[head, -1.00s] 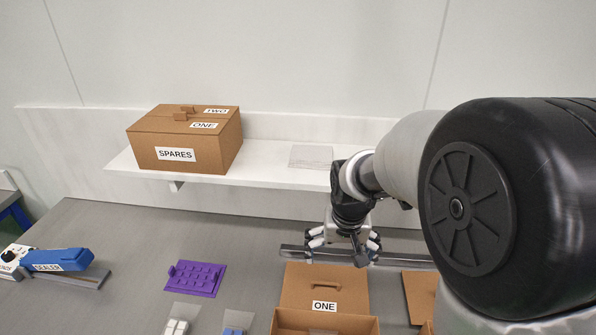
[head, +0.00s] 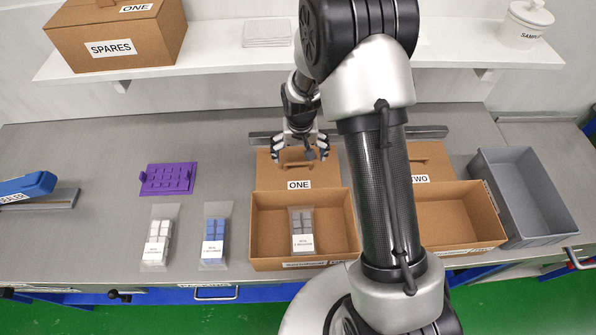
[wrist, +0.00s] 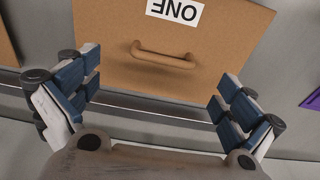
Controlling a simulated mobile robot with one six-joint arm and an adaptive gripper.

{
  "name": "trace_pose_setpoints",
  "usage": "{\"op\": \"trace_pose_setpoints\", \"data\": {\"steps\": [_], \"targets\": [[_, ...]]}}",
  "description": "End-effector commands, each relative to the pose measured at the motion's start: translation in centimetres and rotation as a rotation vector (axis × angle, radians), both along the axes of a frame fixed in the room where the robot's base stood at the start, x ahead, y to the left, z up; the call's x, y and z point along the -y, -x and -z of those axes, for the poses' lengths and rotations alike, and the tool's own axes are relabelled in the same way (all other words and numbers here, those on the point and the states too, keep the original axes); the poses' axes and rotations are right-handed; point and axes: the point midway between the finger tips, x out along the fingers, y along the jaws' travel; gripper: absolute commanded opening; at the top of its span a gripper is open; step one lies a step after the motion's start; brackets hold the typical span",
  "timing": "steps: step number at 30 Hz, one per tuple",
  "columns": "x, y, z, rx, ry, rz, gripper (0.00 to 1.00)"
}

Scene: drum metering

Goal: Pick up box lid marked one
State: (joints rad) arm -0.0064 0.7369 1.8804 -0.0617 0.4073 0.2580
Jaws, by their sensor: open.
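The box lid marked ONE (head: 282,176) is a brown cardboard panel with a raised handle. It lies behind its open box (head: 256,222), at the back of the bench near a grey rail. My gripper (head: 300,152) is open and stands over the handle side of the lid. In the wrist view the lid (wrist: 215,45) shows upside down, with its handle (wrist: 162,55) between and beyond the spread fingers of my gripper (wrist: 155,105). The fingers look apart from the handle.
The open box marked TWO and its lid (head: 412,158) stand to the right, partly behind my arm. A grey bin (head: 530,190) is at far right. A purple tray (head: 167,179) and white and blue packets lie left. A shelf with a SPARES box (head: 115,45) is above.

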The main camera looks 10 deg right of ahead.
Motion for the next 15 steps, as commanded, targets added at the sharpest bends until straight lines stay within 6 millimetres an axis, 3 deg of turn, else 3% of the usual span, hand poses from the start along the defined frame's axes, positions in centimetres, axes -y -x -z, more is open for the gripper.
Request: {"op": "trace_pose_setpoints", "data": {"steps": [8, 15], "targets": [[-0.1, -0.1, 1.7, -0.001, 0.0, 0.0, 1.0], [-0.3, -0.4, 5.3, -0.001, 0.0, 0.0, 1.0]]}}
